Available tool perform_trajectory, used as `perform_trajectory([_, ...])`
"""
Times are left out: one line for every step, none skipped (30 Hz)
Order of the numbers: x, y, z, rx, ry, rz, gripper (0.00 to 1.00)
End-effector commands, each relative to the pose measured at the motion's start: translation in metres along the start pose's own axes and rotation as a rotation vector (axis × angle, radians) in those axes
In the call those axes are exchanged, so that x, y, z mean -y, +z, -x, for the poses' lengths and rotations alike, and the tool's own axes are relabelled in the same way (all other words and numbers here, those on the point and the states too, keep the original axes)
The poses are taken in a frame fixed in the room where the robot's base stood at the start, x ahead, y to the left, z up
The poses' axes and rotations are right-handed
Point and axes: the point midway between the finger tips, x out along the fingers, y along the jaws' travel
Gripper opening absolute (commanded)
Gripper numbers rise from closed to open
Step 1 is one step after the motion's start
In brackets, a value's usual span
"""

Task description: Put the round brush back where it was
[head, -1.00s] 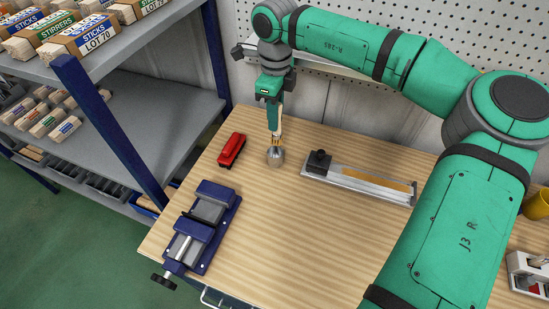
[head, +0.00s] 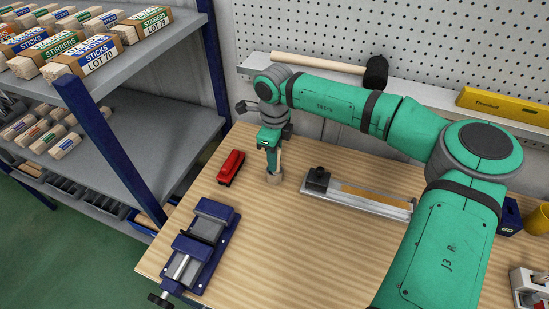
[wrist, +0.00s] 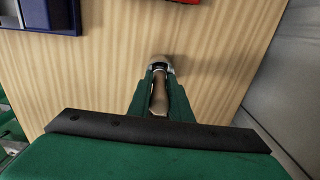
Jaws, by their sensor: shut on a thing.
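My gripper (head: 271,152) is shut on the round brush (wrist: 158,100), whose tan handle shows between the green fingers in the wrist view.
A metal fixture with a black block (head: 317,181) lies to the right. A shelf rack (head: 150,120) flanks the bench; the front middle of the bench is clear.

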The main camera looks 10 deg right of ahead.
Motion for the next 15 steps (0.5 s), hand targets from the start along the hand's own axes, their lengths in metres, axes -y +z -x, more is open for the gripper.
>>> perform_trajectory([0.0001,0.0000,0.0003,0.000,0.000,0.000,0.00])
perform_trajectory([0.0001,0.0000,0.0004,0.000,0.000,0.000,0.00])
perform_trajectory([0.0001,0.0000,0.0003,0.000,0.000,0.000,0.00])
perform_trajectory([0.0001,0.0000,0.0000,0.000,0.000,0.000,0.00])
perform_trajectory([0.0001,0.0000,-0.0006,0.000,0.000,0.000,0.00])
perform_trajectory([0.0000,0.0000,-0.0017,0.000,0.000,0.000,0.00])
perform_trajectory([0.0001,0.0000,-0.0018,0.000,0.000,0.000,0.23])
perform_trajectory([0.0001,-0.0001,-0.0016,0.000,0.000,0.000,0.30])
perform_trajectory([0.0001,-0.0001,-0.0016,0.000,0.000,0.000,0.37])
perform_trajectory([0.0001,-0.0001,-0.0016,0.000,0.000,0.000,0.37])
perform_trajectory([0.0001,-0.0001,-0.0016,0.000,0.000,0.000,0.37])
perform_trajectory([0.0001,-0.0001,-0.0015,0.000,0.000,0.000,0.37])
perform_trajectory([0.0001,-0.0001,-0.0015,0.000,0.000,0.000,0.37])
perform_trajectory([0.0001,-0.0001,-0.0015,0.000,0.000,0.000,0.37])
perform_trajectory([0.0001,-0.0001,-0.0015,0.000,0.000,0.000,0.37])
